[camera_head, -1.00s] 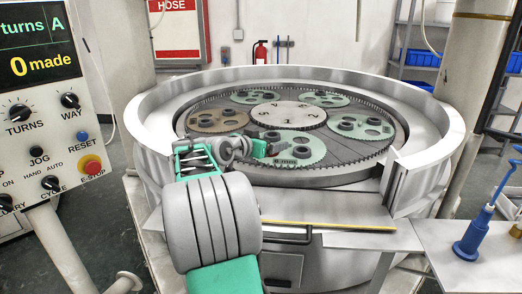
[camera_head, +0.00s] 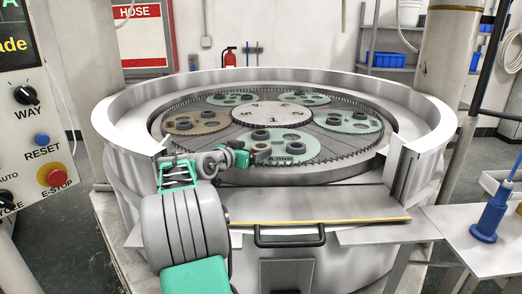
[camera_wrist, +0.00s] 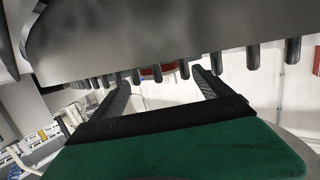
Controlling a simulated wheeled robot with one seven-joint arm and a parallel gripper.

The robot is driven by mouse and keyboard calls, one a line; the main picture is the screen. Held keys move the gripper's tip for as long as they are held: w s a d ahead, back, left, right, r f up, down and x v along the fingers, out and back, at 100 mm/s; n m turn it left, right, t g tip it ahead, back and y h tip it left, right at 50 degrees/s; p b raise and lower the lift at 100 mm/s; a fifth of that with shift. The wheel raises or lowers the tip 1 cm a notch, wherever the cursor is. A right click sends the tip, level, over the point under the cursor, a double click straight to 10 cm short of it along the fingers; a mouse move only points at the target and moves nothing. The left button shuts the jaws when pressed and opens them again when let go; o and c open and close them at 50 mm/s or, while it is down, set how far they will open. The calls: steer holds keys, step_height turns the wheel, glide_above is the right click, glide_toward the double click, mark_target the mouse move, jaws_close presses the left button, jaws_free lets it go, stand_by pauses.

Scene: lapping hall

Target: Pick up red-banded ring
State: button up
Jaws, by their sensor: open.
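My gripper (camera_head: 262,154) is at the near left edge of the round lapping table (camera_head: 336,150), low over the toothed rim and beside the front green carrier (camera_head: 310,150). In the wrist view my gripper (camera_wrist: 163,88) has its two dark fingers wide apart with nothing held between them. A small reddish object (camera_wrist: 158,71) shows beyond the fingers, partly hidden behind a row of pins; I cannot tell if it is the red-banded ring. In the head view several dark rings (camera_head: 296,147) lie on the carriers, but no red band can be made out.
A raised grey wall (camera_head: 120,125) surrounds the table, with an opening at the front above a flat ledge (camera_head: 320,203). A control panel (camera_head: 30,120) stands left. A blue bottle (camera_head: 490,218) stands on a side table at right. Pins (camera_wrist: 252,58) line the table's edge.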

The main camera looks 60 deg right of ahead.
mark_target(264, 145)
steer(key=p+x, duration=0.1)
steer(key=x, duration=0.3)
steer(key=shift+d, duration=0.15)
steer(key=shift+c, duration=0.3)
steer(key=c, duration=1.7)
